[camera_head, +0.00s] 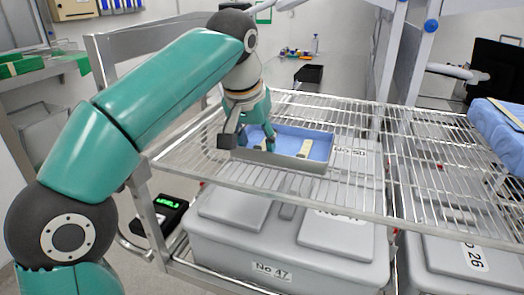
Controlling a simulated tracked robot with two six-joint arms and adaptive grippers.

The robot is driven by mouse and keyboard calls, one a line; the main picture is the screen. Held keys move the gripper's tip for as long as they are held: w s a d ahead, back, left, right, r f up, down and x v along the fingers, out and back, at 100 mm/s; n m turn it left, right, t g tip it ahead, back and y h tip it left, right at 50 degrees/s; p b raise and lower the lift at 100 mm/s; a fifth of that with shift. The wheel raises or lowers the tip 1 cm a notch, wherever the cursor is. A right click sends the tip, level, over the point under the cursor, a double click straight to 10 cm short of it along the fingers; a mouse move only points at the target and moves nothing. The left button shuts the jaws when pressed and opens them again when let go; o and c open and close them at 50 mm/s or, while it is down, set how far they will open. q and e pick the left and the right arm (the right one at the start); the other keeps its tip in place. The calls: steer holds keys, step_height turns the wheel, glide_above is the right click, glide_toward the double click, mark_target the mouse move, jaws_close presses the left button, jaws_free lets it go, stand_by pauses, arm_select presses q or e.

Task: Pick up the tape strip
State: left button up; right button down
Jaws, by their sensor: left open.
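A shallow metal tray (290,163) with a blue lining (318,145) stands on the wire shelf. A small pale strip (304,149), which looks like the tape strip, lies on the lining in the right half of the tray. Another small pale piece (264,146) shows by my left gripper's fingers. My left gripper (256,141) is open, pointing down over the left part of the tray, left of the pale strip and apart from it. I cannot tell whether its fingertips touch the lining or the nearer pale piece. My right gripper is not in view.
The wire shelf (365,190) has free room right of the tray. A blue wrapped bundle (500,130) sits at its far right. Grey lidded bins (290,245) stand below the shelf. A metal rail (108,75) rises at the left, and a post (390,55) stands behind.

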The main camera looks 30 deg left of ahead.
arm_select(q)
steer(key=shift+w+f, duration=0.2)
steer(key=shift+f, duration=0.3)
steer(key=c, duration=0.8)
steer(key=shift+r, duration=0.15)
